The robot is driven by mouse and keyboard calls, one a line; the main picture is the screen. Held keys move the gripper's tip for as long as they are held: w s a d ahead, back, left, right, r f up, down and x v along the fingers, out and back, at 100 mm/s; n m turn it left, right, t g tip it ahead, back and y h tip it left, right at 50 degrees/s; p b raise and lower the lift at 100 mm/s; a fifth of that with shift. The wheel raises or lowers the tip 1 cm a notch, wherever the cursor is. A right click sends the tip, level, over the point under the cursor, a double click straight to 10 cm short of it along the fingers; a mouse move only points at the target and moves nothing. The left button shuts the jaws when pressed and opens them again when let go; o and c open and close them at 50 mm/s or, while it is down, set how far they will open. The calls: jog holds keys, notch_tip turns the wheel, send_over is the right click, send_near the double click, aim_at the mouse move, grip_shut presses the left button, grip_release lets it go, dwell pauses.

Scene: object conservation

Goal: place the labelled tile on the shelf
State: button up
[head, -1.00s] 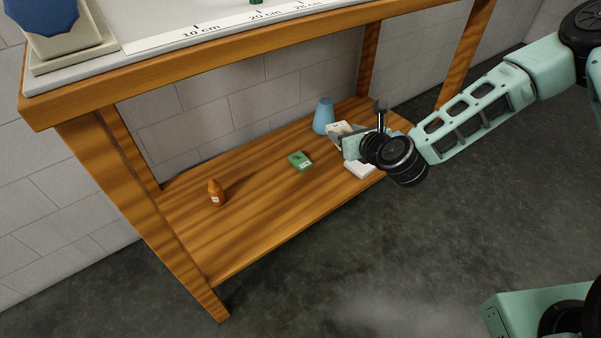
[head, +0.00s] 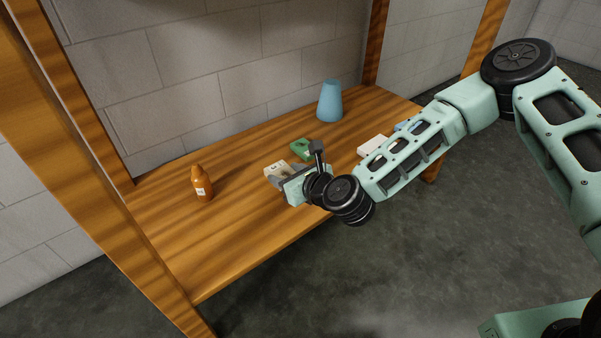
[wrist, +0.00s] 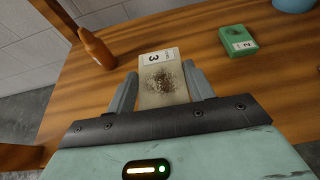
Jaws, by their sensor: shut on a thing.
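The labelled tile (wrist: 162,78) is a flat beige piece with a speckled dark patch and a white label that reads 3. My gripper (wrist: 162,90) is shut on it, one finger on each side, in the wrist view. In the head view the tile (head: 276,170) juts out to the left of my gripper (head: 283,180), over the wooden shelf (head: 225,230). I cannot tell whether the tile touches the shelf. Part of it is hidden by my gripper in the head view.
An orange bottle (head: 202,184) stands on the left of the shelf. A green labelled block (head: 301,150) lies behind my gripper, and a blue tapered vessel (head: 330,102) stands at the back. A white block (head: 372,146) lies to the right. The shelf's front left is clear.

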aim_at(290, 208)
notch_tip(290, 208, down, 10)
jog(key=b, duration=0.5)
jog(key=shift+r, duration=0.25)
jog(key=o, duration=1.1)
jog(key=shift+r, duration=0.1)
